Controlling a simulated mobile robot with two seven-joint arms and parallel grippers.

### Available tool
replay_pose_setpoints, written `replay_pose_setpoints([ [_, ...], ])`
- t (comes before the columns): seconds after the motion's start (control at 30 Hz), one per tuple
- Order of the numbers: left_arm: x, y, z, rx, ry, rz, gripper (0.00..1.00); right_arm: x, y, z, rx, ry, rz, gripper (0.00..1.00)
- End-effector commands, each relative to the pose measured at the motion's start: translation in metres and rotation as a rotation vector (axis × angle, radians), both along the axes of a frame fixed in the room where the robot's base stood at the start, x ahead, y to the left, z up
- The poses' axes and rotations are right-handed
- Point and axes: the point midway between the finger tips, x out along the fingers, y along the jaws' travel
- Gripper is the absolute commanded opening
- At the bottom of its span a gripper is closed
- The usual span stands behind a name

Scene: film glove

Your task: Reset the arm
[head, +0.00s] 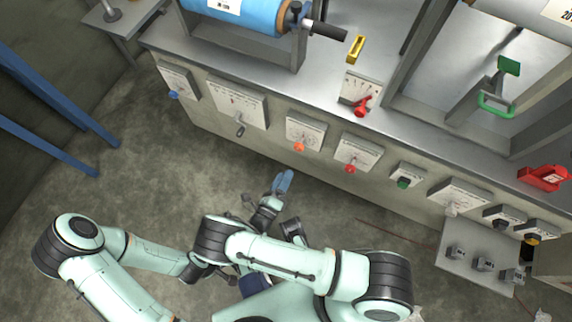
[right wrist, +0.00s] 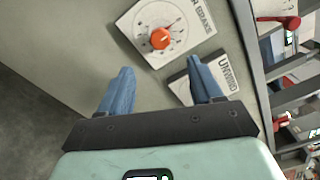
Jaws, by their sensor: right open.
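My right gripper (head: 283,182) has blue fingers and hangs in front of the grey machine's control face, below the orange knob. In the right wrist view the right gripper (right wrist: 160,88) has its two blue fingers apart with nothing between them. Beyond the fingertips are a dial plate with an orange knob (right wrist: 160,39) and a plate marked "UNWIND" (right wrist: 221,75). The orange knob also shows in the head view (head: 299,147). My left arm comes in from the left and runs behind the right arm; I cannot make out its gripper.
The machine's front carries a row of knobs, including a red knob (head: 350,168) and a green button (head: 403,183). A blue roll (head: 240,14) lies on top. A blue frame (head: 60,105) stands at left. The concrete floor (head: 150,185) between is clear.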

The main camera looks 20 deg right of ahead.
Motion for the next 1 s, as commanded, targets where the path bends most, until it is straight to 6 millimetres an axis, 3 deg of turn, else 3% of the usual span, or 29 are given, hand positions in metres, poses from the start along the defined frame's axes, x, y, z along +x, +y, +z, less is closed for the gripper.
replay_pose_setpoints([
  [0.53, 0.000, 0.000, 0.000, 0.000, 0.000, 0.000, 0.57, 0.000, 0.000, 0.000, 0.001, 0.000, -0.001, 0.65],
  [0.67, 0.000, 0.000, 0.002, 0.000, 0.000, 0.000, 0.57, -0.009, -0.017, -0.005, 0.057, 0.013, -0.089, 0.65],
  [0.77, 0.000, 0.000, 0.007, 0.000, -0.002, 0.001, 0.57, -0.038, -0.051, -0.018, 0.196, 0.030, -0.310, 0.65],
  [0.87, 0.001, 0.000, 0.015, 0.000, -0.005, 0.000, 0.57, -0.095, -0.085, -0.037, 0.440, 0.004, -0.706, 0.65],
  [0.9, 0.001, 0.000, 0.018, 0.000, -0.007, 0.000, 0.57, -0.121, -0.089, -0.043, 0.553, -0.036, -0.899, 0.65],
  [1.0, 0.002, 0.000, 0.026, 0.000, -0.009, 0.000, 0.57, -0.166, -0.076, -0.051, 0.806, -0.202, -1.360, 0.65],
])
